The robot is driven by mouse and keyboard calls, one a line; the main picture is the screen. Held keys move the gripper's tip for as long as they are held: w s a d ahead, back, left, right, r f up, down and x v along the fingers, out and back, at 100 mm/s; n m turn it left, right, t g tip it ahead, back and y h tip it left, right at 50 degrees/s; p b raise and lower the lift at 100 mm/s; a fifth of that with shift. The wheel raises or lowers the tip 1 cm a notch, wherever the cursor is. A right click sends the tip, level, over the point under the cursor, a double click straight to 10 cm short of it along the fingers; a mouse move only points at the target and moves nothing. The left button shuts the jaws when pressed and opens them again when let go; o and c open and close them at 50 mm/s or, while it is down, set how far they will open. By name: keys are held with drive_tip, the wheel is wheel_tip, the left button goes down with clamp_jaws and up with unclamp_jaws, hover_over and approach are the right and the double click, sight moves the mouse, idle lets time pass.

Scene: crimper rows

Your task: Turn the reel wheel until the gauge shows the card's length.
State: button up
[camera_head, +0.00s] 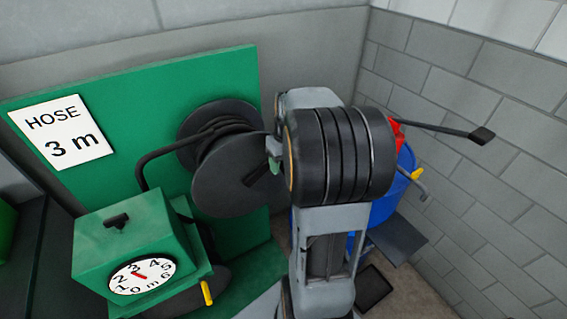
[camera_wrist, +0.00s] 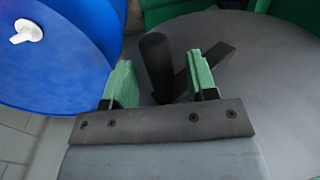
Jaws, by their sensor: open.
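The reel wheel (camera_head: 232,185) is a dark disc on the green panel, with black hose wound behind it. In the wrist view its grey face (camera_wrist: 265,90) fills the right side. Its black crank handle (camera_wrist: 157,62) stands between the green fingers of my open gripper (camera_wrist: 162,82), with gaps on both sides. The crank arm (camera_wrist: 222,62) passes behind the right finger. In the head view my arm hides most of the gripper. The card (camera_head: 62,133) reads "HOSE 3 m". The gauge (camera_head: 143,277) has a red needle pointing up-left, seemingly near 3; its exact reading is unclear.
The gauge sits on a green box (camera_head: 125,238) with a black knob on top. A yellow lever (camera_head: 207,292) is beside it. A blue drum (camera_head: 408,180) stands right of my arm, close to my gripper in the wrist view. A grey block wall (camera_head: 490,150) bounds the right.

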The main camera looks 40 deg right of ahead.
drive_tip(key=shift+f, duration=0.15)
clamp_jaws()
idle(0.4)
